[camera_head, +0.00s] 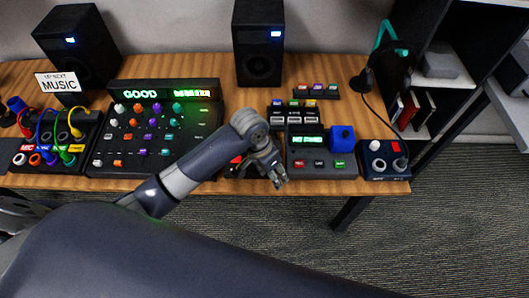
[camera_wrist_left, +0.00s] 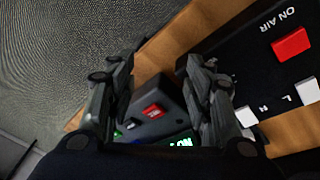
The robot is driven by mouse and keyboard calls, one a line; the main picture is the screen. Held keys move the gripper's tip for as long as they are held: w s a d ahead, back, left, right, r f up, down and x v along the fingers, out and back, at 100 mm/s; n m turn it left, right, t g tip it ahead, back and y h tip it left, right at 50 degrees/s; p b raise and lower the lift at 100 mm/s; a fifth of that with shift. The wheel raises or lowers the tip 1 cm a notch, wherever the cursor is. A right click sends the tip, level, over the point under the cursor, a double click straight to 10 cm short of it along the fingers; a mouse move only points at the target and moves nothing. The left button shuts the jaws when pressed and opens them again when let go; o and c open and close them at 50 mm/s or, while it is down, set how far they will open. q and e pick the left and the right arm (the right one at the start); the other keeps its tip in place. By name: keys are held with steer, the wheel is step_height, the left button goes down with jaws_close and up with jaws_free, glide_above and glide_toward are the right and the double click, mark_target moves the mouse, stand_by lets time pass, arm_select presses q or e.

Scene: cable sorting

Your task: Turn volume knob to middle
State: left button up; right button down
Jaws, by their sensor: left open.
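No knob in view has a readable volume label. The mixer panel (camera_head: 160,155) on the left bears several coloured knobs. A display box (camera_head: 305,168) at the centre right has a green lit screen, coloured buttons and a large blue knob-like block (camera_head: 342,139) at its upper right. My left gripper (camera_head: 279,179) hangs at the front left corner of this box, pointing down, touching no knob that I can see. In the left wrist view its fingers (camera_wrist_left: 165,95) are spread wide and empty, with the box's red button (camera_wrist_left: 153,112) seen between them. My right gripper is out of view.
An ON AIR panel (camera_wrist_left: 270,75), with a red button, lies beside the box and is partly hidden by my arm in the head view. A blue control box (camera_head: 383,160) stands at right.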

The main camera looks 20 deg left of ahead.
arm_select(q)
steer(key=w+a+r+g+y, duration=0.1)
steer(key=w+a+r+y, duration=0.1)
steer(key=w+a+r, duration=0.45)
steer(key=shift+m, duration=0.3)
steer(key=f, duration=0.2)
steer(key=d+f+p, duration=0.1)
steer(key=f, duration=0.5)
steer(key=shift+d+f, duration=0.25)
steer(key=shift+d, duration=0.1)
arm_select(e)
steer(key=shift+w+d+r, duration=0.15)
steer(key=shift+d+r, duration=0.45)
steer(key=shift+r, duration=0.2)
arm_select(q)
steer(key=c, duration=1)
